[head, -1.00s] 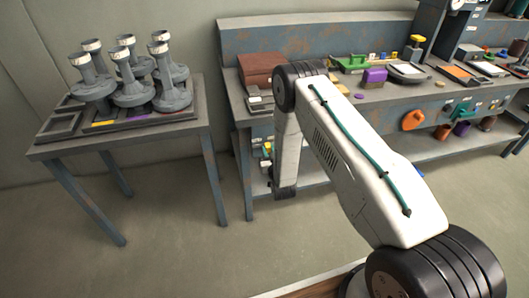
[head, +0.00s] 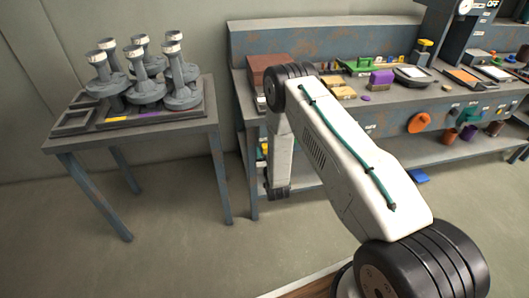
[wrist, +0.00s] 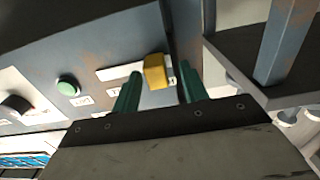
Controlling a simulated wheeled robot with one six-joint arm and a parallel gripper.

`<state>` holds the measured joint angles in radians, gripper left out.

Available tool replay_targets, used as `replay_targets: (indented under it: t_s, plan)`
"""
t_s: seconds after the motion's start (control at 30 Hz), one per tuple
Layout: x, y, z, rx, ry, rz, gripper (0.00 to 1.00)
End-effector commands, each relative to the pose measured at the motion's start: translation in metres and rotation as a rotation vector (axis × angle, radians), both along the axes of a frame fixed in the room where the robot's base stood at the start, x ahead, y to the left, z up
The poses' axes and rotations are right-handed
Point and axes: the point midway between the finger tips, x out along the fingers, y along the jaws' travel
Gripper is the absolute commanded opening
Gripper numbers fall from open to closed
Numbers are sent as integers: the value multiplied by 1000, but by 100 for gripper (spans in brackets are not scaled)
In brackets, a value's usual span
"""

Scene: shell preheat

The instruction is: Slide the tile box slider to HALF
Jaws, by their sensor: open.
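In the wrist view, a yellow slider knob (wrist: 154,71) sits at the right end of the visible part of a pale track strip (wrist: 118,73) on a blue-grey panel (wrist: 85,35). I take this as the tile box slider. My gripper (wrist: 160,68) is open, its two green fingers pointing at the panel. Small labels by the track are unreadable. In the head view my arm hides the slider, and the gripper is not visible.
In the wrist view a green button (wrist: 67,87) and a dark knob (wrist: 15,105) lie left of the slider. A blue-grey post (wrist: 284,40) stands at right. In the head view, a side table (head: 62,146) holds several grey spool-like parts. Open floor (head: 185,245) lies in front.

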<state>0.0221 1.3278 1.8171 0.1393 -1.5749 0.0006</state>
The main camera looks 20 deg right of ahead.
Motion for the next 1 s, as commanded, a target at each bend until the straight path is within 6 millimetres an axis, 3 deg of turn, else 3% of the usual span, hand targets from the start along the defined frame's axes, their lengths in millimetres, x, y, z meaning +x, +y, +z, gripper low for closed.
replay_targets:
  t_s: [0.47, 1.0]
  plan:
    - [-68, 14, -1, -1, 2, 4, 44]
    - [-74, 14, 0, 0, 1, 3, 44]
